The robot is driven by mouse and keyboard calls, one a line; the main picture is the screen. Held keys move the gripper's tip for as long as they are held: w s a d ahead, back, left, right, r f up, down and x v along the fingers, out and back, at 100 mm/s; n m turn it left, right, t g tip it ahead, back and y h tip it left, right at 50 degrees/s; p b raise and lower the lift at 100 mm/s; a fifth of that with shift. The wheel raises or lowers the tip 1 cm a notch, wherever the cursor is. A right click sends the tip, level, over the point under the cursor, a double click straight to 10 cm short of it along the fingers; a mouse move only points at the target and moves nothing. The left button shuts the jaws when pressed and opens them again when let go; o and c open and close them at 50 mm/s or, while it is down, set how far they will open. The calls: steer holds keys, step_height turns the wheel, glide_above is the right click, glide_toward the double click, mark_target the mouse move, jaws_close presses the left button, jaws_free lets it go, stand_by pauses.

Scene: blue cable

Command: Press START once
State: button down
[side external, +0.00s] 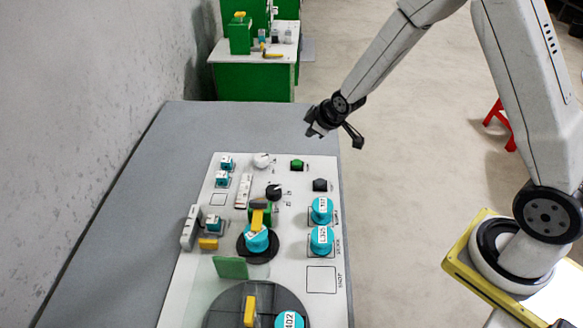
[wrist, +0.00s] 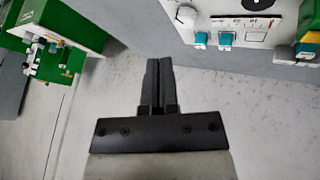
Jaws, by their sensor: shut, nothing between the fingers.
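My gripper (side external: 313,131) is shut and empty. In the side view it hangs above the far right edge of the grey table, past the far end of the white control panel (side external: 225,262). In the wrist view its closed fingers (wrist: 158,80) point up the picture. A green button (side external: 297,164) sits near the panel's far right corner, with a black button (side external: 320,185) on the near side of it. The lettering is too small to read, so I cannot tell which is START. My gripper is apart from both buttons. The wrist view shows part of the panel (wrist: 270,38).
A white knob (side external: 262,160), a black knob (side external: 274,192) and turquoise-capped pieces (side external: 322,210) stand on the panel. A yellow-handled piece (side external: 260,217) stands mid-panel. A green bench (side external: 252,82) is beyond the table. The grey table (side external: 120,215) is bare left of the panel.

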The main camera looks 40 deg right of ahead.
mark_target(299, 163)
steer(key=w+d+f+n+t, duration=0.1)
steer(key=w+d+f+n, duration=0.1)
steer(key=w+f, duration=0.2)
steer(key=shift+w+f+n+t, duration=0.15)
steer(key=shift+w+n+t, duration=0.2)
steer(key=shift+w, duration=0.85)
steer(key=shift+f, duration=0.2)
steer(key=shift+f, duration=4.2)
